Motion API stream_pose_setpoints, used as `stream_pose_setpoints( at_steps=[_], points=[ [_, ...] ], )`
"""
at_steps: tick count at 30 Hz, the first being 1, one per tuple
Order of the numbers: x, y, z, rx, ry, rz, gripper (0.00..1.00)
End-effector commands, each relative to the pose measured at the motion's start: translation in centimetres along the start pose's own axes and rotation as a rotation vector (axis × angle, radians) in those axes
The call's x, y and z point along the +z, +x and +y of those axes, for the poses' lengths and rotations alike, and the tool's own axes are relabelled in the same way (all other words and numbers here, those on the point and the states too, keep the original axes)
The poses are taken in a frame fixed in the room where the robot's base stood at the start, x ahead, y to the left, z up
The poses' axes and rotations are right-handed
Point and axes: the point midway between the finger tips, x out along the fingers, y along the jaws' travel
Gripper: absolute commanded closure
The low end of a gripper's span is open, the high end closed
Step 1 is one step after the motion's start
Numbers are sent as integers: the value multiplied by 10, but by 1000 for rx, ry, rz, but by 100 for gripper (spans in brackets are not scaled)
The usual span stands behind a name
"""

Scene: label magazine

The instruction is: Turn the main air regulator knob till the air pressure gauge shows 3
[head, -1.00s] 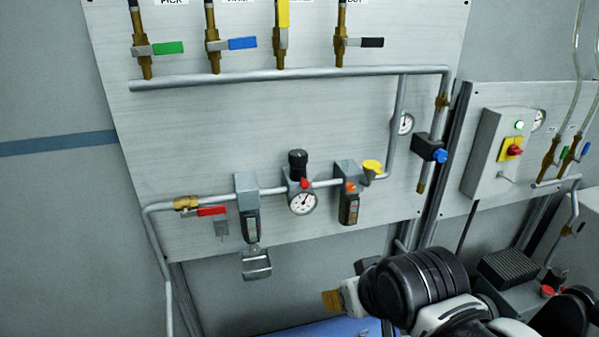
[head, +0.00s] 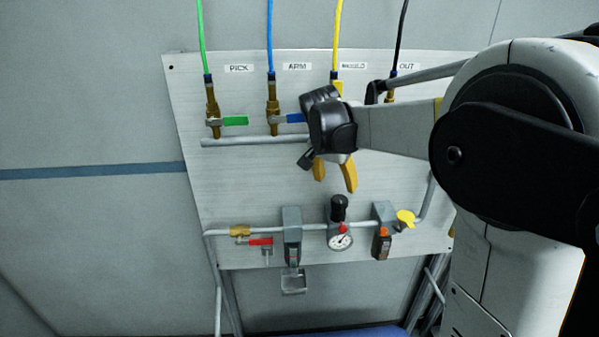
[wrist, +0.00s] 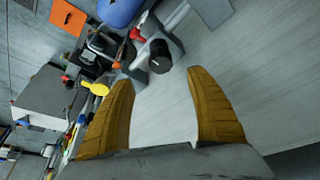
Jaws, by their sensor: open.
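The main air regulator knob (head: 338,207) is a black ribbed cap on the lower pipe of the panel. It also shows in the wrist view (wrist: 160,57), ahead of and between my fingertips. The round white air pressure gauge (head: 340,240) sits just below the knob, with a small red piece at its top. Its needle is too small to read. My gripper (head: 335,186) has orange-yellow fingers pointing down, above the knob in the head view and apart from it. In the wrist view my gripper (wrist: 158,80) is open and empty.
A red-handled valve (head: 260,241) and a grey filter unit (head: 292,235) stand left of the regulator. A unit with an orange top (head: 383,232) and a yellow round part (head: 406,218) stand to its right. Green (head: 235,121) and other valve handles line the upper pipe.

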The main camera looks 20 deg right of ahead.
Motion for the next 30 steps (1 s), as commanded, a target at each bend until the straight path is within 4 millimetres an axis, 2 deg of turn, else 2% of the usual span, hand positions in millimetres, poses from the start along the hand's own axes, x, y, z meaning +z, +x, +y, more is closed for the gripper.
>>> stream_pose_setpoints(
  at_steps=[5,8,15,21,30],
  points=[
    [-6,10,-2,11,22,-1,34],
    [-5,25,-2,11,22,-1,34],
    [-5,74,-1,11,21,0,34],
    [-5,102,-1,10,19,0,34],
    [-5,111,-1,9,19,0,34]
  ],
)
